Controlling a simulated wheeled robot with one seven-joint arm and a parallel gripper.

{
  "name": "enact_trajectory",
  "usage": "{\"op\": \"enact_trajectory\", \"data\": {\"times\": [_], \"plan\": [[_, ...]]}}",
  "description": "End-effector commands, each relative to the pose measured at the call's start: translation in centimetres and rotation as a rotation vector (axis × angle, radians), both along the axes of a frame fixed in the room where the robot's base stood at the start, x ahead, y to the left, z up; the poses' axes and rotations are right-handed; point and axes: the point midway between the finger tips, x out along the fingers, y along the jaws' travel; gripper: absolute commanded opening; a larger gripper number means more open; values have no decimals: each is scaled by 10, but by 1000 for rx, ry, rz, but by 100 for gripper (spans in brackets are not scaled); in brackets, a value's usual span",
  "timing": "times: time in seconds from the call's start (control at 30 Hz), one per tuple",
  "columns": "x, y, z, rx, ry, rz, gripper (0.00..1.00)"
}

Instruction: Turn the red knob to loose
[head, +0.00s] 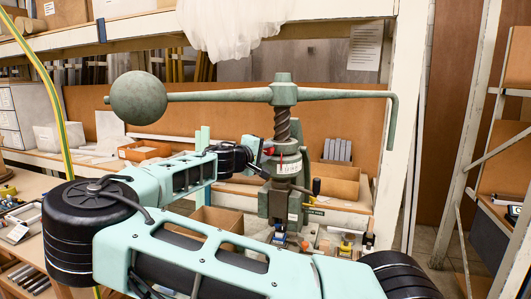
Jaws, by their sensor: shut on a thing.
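The green fly press (300,162) stands at the centre, with a coarse screw (283,122) and a long cross arm bearing a ball weight (138,98) at its left end. The small red knob (268,151) shows at the left side of the press head, beside a white label (290,168). My gripper (262,152) reaches in from the left and is shut on the red knob. The fingers are small and dark here, and partly merge with the press. The knob's setting cannot be read at this size.
My arm fills the lower foreground. A bent handle (391,120) hangs from the press arm's right end. A shelf (120,40) runs behind, with a white upright post (405,130) at right. Small parts and blocks (345,243) stand around the press base.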

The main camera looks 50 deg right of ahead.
Motion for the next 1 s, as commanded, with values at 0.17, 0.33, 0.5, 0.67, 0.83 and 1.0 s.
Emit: {"op": "enact_trajectory", "data": {"times": [0.17,0.33,0.5,0.67,0.83,1.0], "plan": [[1,1,0,-1,2,3,6],[1,1,0,-1,2,3,42],[1,0,0,0,1,2,50],[0,1,0,0,1,2,50],[0,17,-1,0,-1,5,50],[-5,52,1,1,-2,7,50]]}}
